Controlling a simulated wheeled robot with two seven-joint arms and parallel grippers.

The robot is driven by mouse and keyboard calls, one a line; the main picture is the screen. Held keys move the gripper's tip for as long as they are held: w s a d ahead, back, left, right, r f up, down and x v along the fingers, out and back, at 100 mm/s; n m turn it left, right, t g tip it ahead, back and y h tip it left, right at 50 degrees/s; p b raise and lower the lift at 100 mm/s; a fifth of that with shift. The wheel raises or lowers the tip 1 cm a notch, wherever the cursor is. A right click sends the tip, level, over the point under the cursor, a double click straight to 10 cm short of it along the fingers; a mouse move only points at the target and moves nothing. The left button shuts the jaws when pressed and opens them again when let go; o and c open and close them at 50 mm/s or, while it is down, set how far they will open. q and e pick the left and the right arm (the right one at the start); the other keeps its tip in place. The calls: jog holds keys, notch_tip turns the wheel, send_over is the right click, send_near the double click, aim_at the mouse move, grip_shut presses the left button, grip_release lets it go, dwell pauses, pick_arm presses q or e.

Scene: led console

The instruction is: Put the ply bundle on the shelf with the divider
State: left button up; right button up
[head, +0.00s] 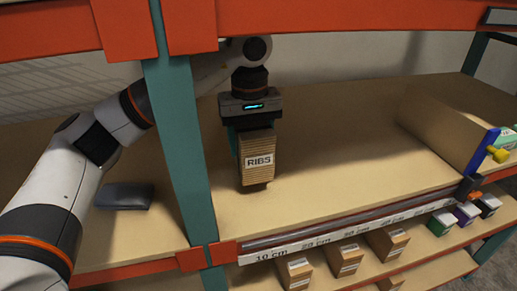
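A striped brown ply bundle (257,148) with a white label reading "RIBS" hangs upright below my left gripper (254,183). The gripper comes in from the left, behind the teal post, and points down with its fingers on the bundle. Part of the fingers is hidden by the bundle. The bundle is over the wooden shelf (330,165); I cannot tell whether its lower end touches the board. A tan upright panel (440,128), which looks like the divider, stands at the right of this shelf. My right gripper is not in view.
A teal post (182,140) stands left of the bundle, and an orange beam (350,15) crosses above. A dark flat box (124,196) lies left of the post. A ruler strip (350,229) runs along the front edge. Small boxes (388,243) stand below. The shelf middle is clear.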

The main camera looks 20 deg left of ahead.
pick_arm(q)
jog(key=shift+w+d, duration=0.45)
jog(key=shift+d, duration=0.25)
jog(key=shift+a+f+p, duration=0.1)
jog(key=shift+f+p, duration=0.4)
jog(key=shift+f, duration=1.2)
jog(key=shift+f, duration=0.2)
jog(key=o, duration=1.4)
jog(key=shift+s, duration=0.1)
jog(key=shift+r, duration=3.9)
